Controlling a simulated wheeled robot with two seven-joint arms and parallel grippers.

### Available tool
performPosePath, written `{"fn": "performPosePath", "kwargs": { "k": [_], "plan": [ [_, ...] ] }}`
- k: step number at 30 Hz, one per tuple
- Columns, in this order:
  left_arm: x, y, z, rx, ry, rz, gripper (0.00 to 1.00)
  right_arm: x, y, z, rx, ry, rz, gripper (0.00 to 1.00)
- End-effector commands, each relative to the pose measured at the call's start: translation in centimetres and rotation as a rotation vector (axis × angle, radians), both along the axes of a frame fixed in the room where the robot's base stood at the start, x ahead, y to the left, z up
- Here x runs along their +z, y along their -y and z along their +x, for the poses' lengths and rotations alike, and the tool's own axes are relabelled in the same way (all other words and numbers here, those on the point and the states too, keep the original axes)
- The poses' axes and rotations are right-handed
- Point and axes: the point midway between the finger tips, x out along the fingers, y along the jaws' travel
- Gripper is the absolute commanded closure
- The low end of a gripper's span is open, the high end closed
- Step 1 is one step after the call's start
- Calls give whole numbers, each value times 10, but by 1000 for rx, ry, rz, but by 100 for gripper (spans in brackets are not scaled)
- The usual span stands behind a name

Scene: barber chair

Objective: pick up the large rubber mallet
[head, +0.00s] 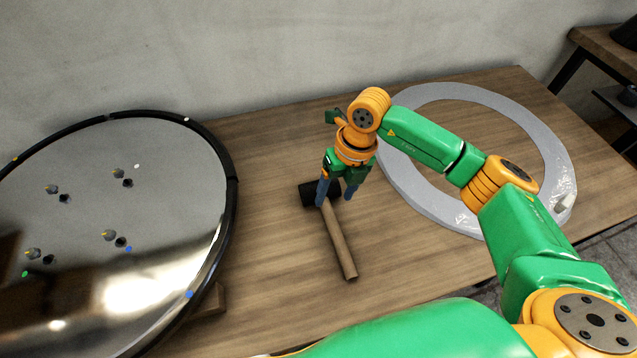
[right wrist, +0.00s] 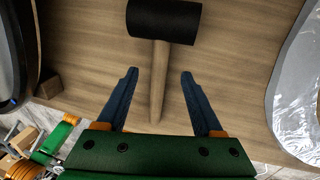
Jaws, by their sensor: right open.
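The large rubber mallet lies on the wooden table, with a black head (head: 308,195) and a light wooden handle (head: 339,243) that points toward me. My right gripper (head: 336,195) is above the mallet near where the handle meets the head, and its fingers partly cover the head. In the right wrist view the black head (right wrist: 163,21) is beyond the fingertips. The handle (right wrist: 158,80) runs between the two blue fingers of the open right gripper (right wrist: 158,73), with a gap on each side. My left gripper is not seen in the head view.
A large round glossy disc with a black rim (head: 232,185) stands at the left, with small bolts on its face. A grey ring (head: 400,190) lies on the wooden table (head: 270,150) at the right, below my right arm. Bare tabletop surrounds the mallet.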

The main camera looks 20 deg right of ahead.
Motion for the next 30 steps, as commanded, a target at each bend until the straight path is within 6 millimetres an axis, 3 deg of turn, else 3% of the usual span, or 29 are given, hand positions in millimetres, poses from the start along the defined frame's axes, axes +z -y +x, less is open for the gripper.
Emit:
{"fn": "performPosePath", "kwargs": {
  "k": [10, 18, 26, 30],
  "plan": [
    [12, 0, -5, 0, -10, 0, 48, -59, -10, -4, 0, -4, 1, 32],
    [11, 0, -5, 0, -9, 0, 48, -66, -11, -3, 2, 0, 0, 32],
    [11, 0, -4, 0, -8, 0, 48, -65, -11, -3, 1, 0, 1, 100],
    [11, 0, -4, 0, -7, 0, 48, -65, -11, -3, 1, 0, 1, 100]
  ]
}}
